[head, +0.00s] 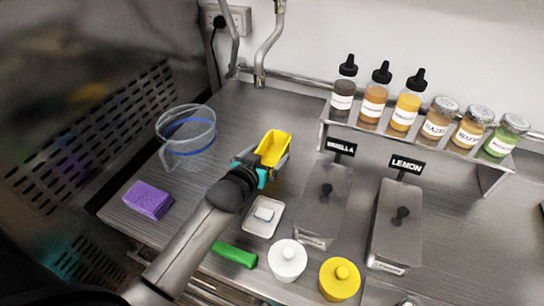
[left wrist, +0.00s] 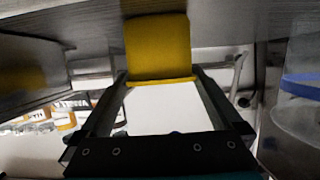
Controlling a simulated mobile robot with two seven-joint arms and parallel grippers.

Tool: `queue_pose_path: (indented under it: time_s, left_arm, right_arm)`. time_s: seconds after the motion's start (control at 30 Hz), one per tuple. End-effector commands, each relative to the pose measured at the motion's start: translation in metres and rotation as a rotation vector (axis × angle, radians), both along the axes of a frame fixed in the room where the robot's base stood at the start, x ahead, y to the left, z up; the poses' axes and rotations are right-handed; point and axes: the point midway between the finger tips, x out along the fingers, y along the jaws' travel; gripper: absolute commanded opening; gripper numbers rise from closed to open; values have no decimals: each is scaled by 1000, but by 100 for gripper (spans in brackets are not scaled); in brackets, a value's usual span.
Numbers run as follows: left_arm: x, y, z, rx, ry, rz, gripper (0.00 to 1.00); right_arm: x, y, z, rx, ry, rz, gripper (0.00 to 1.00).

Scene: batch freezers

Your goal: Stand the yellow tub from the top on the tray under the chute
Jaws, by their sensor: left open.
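The yellow tub (head: 274,146) stands on the steel worktop, left of the vanilla container. My left gripper (head: 262,163) is at the tub, its jaws open with a finger on either side of it. In the left wrist view the tub (left wrist: 158,48) shows straight ahead, beyond the finger tips, with a pale area below its rim. Whether the fingers touch it I cannot tell. No chute, and no tray under one, can be made out. My right gripper is not in view.
A clear jug (head: 187,135) with a blue band and a purple sponge (head: 148,200) lie left. A white tray (head: 263,217), green object (head: 234,254), white lidded pot (head: 286,260) and yellow lidded pot (head: 339,279) are in front. A bottle shelf (head: 420,142) stands right.

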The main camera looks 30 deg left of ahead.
Motion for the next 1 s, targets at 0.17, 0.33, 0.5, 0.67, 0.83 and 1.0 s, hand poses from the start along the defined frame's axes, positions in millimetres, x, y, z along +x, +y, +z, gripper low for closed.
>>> queue_pose_path:
  time_s: [0.17, 0.33, 0.5, 0.67, 0.83, 1.0]
  left_arm:
    - [24, 4, -8, 1, -1, 1, 100]
    - [36, 4, -13, 0, -1, 0, 100]
    - [38, 4, -13, 0, -1, 0, 100]
    - [38, 4, -13, 0, -1, 0, 96]
    - [38, 4, -13, 0, 0, 0, 76]
    - [38, 4, -13, 0, 0, 0, 57]
  right_arm:
    - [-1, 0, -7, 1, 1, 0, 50]
    - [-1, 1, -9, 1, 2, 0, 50]
    - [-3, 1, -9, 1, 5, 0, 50]
    - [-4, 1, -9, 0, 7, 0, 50]
    - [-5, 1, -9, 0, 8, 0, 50]
    - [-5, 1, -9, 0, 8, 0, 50]
